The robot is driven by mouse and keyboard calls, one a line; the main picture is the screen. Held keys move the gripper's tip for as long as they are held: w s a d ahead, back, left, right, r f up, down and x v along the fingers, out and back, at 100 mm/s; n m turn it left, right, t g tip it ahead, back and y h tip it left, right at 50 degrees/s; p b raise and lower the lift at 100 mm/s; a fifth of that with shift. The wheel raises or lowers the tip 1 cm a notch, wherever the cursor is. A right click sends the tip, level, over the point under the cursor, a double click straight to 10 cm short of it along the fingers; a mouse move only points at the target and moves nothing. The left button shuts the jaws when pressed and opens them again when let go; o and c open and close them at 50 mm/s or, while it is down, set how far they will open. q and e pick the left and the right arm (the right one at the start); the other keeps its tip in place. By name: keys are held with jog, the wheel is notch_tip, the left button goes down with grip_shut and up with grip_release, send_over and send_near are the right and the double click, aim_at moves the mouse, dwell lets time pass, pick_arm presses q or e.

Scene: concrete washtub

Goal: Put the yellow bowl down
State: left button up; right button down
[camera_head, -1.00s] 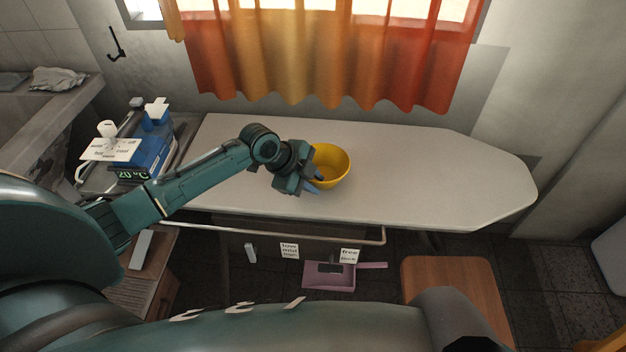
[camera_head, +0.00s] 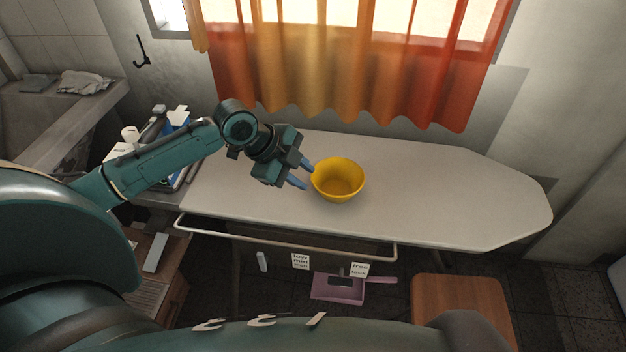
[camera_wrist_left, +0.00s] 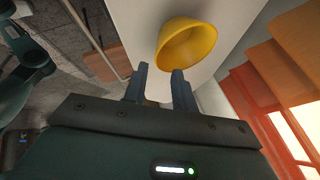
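The yellow bowl (camera_head: 338,182) stands upright on the pale ironing-board-shaped table (camera_head: 440,190), near its middle. It also shows in the left wrist view (camera_wrist_left: 186,44), beyond the fingertips. My left gripper (camera_head: 304,174) is just left of the bowl, with its blue fingers apart and nothing between them. In the left wrist view the two fingers (camera_wrist_left: 160,72) are spread, and the bowl is clear of them. My right gripper is not in view.
An orange curtain (camera_head: 340,60) hangs behind the table. A wooden stool (camera_head: 462,310) and a pink dustpan-like item (camera_head: 338,288) are below the front edge. A blue box with papers (camera_head: 178,125) is at the left. The table's right part is clear.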

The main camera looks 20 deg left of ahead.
pick_arm(q)
jog(key=s+d+f+n+t+h, duration=0.1)
jog(key=s+d+f+n+t, duration=0.1)
jog(key=s+d+f+n, duration=0.3)
jog(key=s+d+f+n+t+h, duration=0.1)
jog(key=s+d+f+n, duration=0.25)
jog(key=d, duration=0.35)
jog(key=s+n+t+y, duration=0.2)
jog(key=s+n+t, duration=0.1)
jog(key=s+n, duration=0.5)
jog(key=shift+s+a+r+t, duration=0.15)
jog(key=shift+r+t, duration=0.15)
jog(key=shift+t, duration=0.1)
jog(key=shift+s, duration=0.1)
